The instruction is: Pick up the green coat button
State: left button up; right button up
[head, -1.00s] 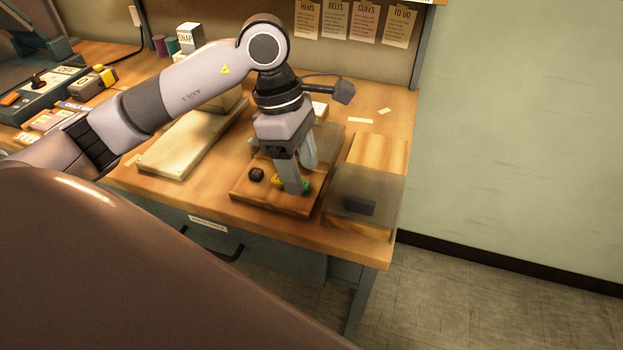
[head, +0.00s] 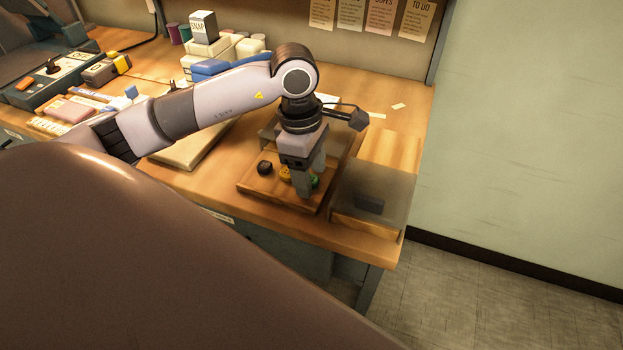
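The green coat button (head: 315,181) is near the right edge of a wooden board (head: 253,187), partly hidden by my gripper. A yellow button (head: 285,173) and a black button (head: 264,168) lie to its left in a row. My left gripper (head: 311,183) points down over the board. Its two fingers stand apart, one nearer the camera and one farther, with the green button showing between their tips. Contact with the button cannot be made out. My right gripper is not in view.
A grey see-through box (head: 392,206) with a dark block (head: 370,203) inside stands just right of the board. A large brown rounded surface (head: 150,250) fills the lower left, hiding the near table edge.

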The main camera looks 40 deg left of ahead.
pick_arm(q)
jog(key=c, duration=1)
jog(key=shift+r, duration=0.1)
jog(key=shift+r, duration=0.5)
notch_tip(320, 180, up, 19)
jog(key=p, duration=0.2)
